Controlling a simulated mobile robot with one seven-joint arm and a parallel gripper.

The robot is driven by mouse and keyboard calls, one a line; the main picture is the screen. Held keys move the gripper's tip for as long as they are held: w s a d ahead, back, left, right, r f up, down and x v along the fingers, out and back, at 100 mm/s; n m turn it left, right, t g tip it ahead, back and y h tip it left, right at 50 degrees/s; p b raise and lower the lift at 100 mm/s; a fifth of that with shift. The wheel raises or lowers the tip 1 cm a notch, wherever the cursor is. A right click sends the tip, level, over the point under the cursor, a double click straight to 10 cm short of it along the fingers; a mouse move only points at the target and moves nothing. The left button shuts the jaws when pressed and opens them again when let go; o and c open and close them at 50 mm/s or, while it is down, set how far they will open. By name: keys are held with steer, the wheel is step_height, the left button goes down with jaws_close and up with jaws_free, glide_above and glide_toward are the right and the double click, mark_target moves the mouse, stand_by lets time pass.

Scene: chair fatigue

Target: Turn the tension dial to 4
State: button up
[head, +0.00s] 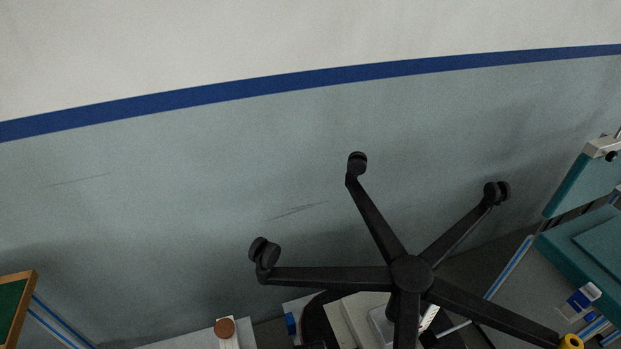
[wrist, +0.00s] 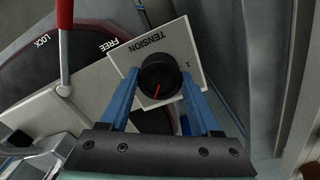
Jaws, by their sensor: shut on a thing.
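The tension dial (wrist: 161,70) is a round black knob with a red pointer line, on a pale plate (wrist: 190,52) marked TENSION, which reads upside down in the wrist view. The red line points down and slightly left in that view, toward my palm. A "1" shows on the plate right of the dial; other numbers are hidden or too small to read. My gripper (wrist: 160,84) is shut on the dial, one blue finger on each side of it. I cannot make out the dial or my gripper in the head view.
A lever with a red handle (wrist: 64,14) stands left of the dial, by a dark panel marked LOCK and FREE (wrist: 90,45). In the head view an upturned black chair base (head: 410,272) with casters rises in front of the wall. Teal equipment (head: 585,245) stands at right.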

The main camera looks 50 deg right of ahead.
steer(key=o, duration=1.4)
steer(key=shift+r, duration=0.1)
step_height(320, 180, up, 13)
steer(key=shift+f+p, duration=0.1)
steer(key=shift+p, duration=0.65)
